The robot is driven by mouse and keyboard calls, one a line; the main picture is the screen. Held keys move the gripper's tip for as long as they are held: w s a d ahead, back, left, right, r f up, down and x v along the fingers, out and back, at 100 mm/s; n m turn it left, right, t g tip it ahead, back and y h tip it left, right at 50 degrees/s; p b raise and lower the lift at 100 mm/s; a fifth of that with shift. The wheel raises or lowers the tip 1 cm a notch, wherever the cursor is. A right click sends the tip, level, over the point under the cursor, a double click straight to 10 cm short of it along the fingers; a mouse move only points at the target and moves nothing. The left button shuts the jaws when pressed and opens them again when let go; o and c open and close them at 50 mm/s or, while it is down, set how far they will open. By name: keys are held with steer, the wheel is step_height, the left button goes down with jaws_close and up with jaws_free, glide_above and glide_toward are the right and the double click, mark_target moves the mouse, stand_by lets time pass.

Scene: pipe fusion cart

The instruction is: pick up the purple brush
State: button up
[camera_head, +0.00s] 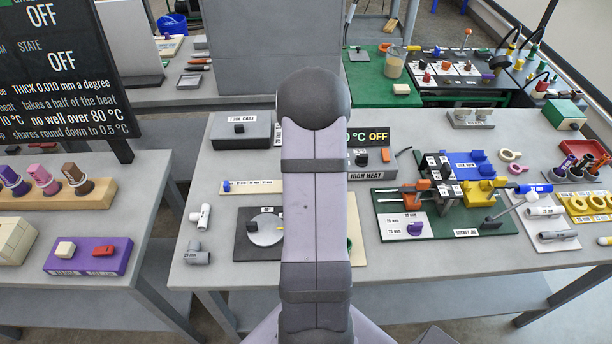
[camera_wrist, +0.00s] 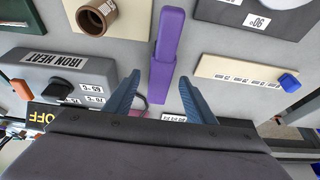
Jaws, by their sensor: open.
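The purple brush (camera_wrist: 166,48) is in the wrist view, a long purple bar running from the top edge down to between my fingers. My gripper (camera_wrist: 160,76) is open, with one blue finger on each side of the bar's lower end. Gaps show between the bar and both fingers, and I cannot tell how far the bar lies below the fingertips. In the head view my arm hides the middle of the table, and neither the brush nor my gripper shows.
In the wrist view, the grey IRON HEAT box (camera_wrist: 62,75) is left of my gripper. A beige block with a brown fitting (camera_wrist: 98,17) is at the upper left. A cream strip with a blue slider (camera_wrist: 289,82) is at the right.

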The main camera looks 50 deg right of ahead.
steer(key=shift+x, duration=1.1)
steer(key=c, duration=1.3)
jaws_close()
steer(key=shift+r, duration=0.15)
step_height(320, 180, up, 10)
steer(key=shift+f+b, duration=0.1)
steer(key=shift+b, duration=1.1)
